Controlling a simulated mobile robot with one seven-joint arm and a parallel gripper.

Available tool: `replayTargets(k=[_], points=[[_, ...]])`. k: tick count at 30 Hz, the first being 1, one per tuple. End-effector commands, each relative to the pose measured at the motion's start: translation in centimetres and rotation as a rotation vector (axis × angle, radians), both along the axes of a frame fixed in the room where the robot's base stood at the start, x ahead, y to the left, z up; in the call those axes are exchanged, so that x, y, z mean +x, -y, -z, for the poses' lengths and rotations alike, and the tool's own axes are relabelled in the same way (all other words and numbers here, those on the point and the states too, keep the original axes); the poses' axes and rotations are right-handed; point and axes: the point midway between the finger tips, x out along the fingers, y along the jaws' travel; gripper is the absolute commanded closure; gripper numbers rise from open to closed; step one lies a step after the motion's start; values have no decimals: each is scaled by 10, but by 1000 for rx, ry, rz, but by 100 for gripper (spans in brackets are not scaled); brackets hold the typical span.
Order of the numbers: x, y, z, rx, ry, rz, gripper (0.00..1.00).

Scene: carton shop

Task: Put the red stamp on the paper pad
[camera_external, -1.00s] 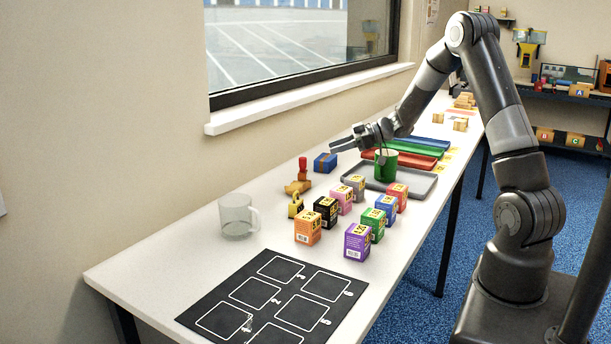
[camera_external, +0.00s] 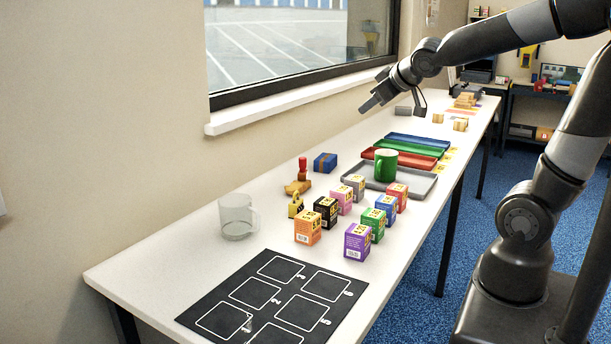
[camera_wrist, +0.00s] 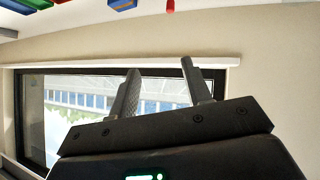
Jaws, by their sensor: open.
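The red stamp (camera_external: 303,170) stands upright on the table near the wall, its lower end at a tan, irregular piece (camera_external: 298,187). I cannot tell whether this piece is the paper pad or part of the stamp. A red tip at the top edge of the wrist view (camera_wrist: 170,5) is probably the stamp's handle. My gripper (camera_external: 370,103) is open and empty, high above the table, to the right of the stamp and well clear of it. Its two fingers also show apart in the wrist view (camera_wrist: 160,66), with the window behind them.
A blue box (camera_external: 325,162) is right of the stamp, a yellow padlock (camera_external: 295,206) in front. Several small coloured cartons (camera_external: 357,241) stand nearby. A green mug (camera_external: 386,165) is at the grey tray (camera_external: 418,184).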

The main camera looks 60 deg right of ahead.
Motion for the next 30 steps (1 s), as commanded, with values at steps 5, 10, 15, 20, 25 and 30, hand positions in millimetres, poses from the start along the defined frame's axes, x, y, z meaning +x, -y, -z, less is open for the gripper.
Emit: replayTargets(k=[5, 10, 15, 20, 25, 30], points=[[-78, -52, 15, 121, -150, -13, 55], [-137, -91, 33, 226, -281, -70, 55], [-167, -111, 41, 279, -349, -111, 55], [-171, -113, 43, 286, -363, -119, 55], [-170, -113, 43, 285, -361, -117, 55], [-170, -113, 43, 285, -361, -116, 55]])
